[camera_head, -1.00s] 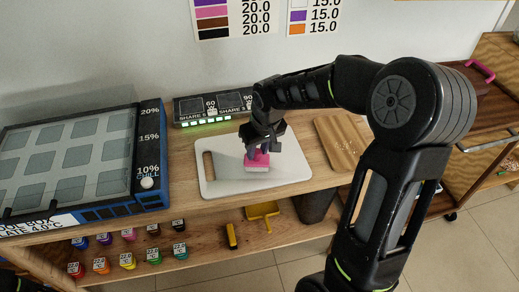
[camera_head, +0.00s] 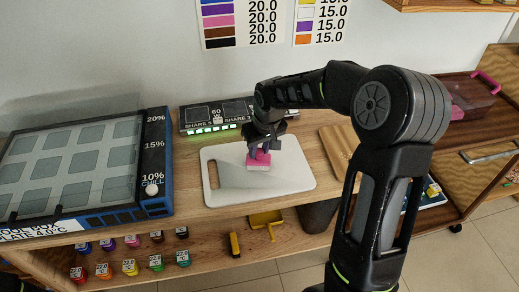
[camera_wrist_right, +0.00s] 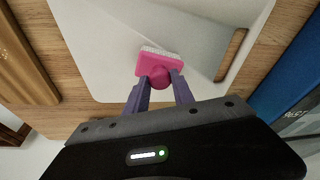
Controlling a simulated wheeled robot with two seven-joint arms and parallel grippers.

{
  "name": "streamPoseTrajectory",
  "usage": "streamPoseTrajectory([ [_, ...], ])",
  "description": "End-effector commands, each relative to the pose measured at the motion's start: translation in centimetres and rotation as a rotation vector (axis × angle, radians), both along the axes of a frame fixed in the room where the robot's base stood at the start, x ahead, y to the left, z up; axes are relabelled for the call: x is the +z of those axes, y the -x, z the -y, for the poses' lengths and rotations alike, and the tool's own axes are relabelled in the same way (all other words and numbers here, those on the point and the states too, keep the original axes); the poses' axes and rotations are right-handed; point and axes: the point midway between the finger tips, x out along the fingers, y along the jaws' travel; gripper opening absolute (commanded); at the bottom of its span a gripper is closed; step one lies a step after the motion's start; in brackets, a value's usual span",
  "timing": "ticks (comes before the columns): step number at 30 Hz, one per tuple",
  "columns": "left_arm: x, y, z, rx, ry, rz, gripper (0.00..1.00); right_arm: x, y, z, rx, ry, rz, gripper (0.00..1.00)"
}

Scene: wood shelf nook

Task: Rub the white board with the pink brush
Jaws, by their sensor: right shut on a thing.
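The white board (camera_head: 225,187) lies flat on the wooden shelf top, with a handle slot at its left end. The pink brush (camera_head: 258,160) has a pink body with white bristles and is over the middle of the board. My right gripper (camera_head: 260,149) is shut on the brush's knob from above. In the right wrist view, the purple fingers of the right gripper (camera_wrist_right: 160,88) close around the pink brush (camera_wrist_right: 149,67) above the white board (camera_wrist_right: 105,50). The bristles look down at or close to the board; exact contact is hard to tell. My left gripper is not seen.
A blue-framed cool box (camera_head: 85,170) stands left of the board. A dark display unit (camera_head: 215,116) with green lights is behind it. A wooden board (camera_head: 337,148) lies at right, partly behind my arm. Several small coloured jars (camera_head: 131,267) and a yellow dustpan (camera_head: 265,219) are on the shelf below.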

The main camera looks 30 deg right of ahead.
Motion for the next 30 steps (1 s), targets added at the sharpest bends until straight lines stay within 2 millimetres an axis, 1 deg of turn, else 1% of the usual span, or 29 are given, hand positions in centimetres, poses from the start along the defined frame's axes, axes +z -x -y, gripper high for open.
streamPoseTrajectory([
  [5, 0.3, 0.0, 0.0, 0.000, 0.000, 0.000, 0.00, 0.0, -0.8, 0.3, -0.001, 0.000, -0.003, 0.00],
  [12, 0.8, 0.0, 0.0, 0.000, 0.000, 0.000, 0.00, 0.1, -2.9, 1.0, 0.000, 0.000, -0.001, 0.00],
  [15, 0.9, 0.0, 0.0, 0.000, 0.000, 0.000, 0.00, 0.1, -3.5, 1.2, 0.000, 0.000, -0.002, 0.00],
  [26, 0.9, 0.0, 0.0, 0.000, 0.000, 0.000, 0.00, 0.1, -3.7, 1.3, 0.000, 0.000, -0.001, 0.00],
  [30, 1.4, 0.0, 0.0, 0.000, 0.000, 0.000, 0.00, 0.8, -3.7, 1.3, 0.000, 0.000, 0.000, 0.00],
])
